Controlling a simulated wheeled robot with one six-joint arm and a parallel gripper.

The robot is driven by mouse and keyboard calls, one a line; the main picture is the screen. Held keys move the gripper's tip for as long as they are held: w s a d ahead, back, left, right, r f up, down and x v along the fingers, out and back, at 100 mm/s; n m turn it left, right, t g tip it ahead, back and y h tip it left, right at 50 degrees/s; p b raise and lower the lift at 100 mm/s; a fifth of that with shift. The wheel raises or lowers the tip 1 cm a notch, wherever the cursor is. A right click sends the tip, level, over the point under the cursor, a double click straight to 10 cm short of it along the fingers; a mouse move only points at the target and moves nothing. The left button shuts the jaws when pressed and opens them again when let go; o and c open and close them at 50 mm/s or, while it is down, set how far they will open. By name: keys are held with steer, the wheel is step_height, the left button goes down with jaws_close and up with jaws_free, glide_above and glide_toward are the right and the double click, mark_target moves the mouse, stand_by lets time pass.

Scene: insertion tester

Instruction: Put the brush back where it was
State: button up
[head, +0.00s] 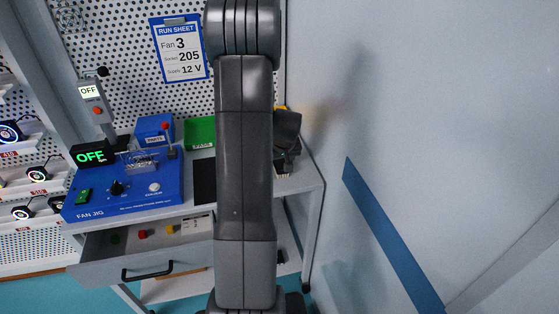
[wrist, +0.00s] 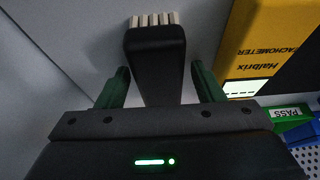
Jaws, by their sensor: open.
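The brush (wrist: 156,50) has a black handle and a row of cream bristles, which point to the top of the wrist view. Its handle lies between the two green fingers of my gripper (wrist: 160,88), with a gap visible on each side. The fingers are open and do not appear to touch it. The brush is over or on a plain grey surface; I cannot tell whether it touches it.
A yellow tachometer (wrist: 262,45) is close to the right of the brush. The green PASS bin (wrist: 287,113) lies further right; the head view also shows it (head: 201,132). The blue fan jig (head: 130,190) reads OFF. A drawer (head: 140,255) below stands open. A wall bounds the right side.

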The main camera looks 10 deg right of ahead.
steer(key=shift+s+r, duration=0.1)
steer(key=shift+r, duration=0.4)
steer(key=v, duration=1.1)
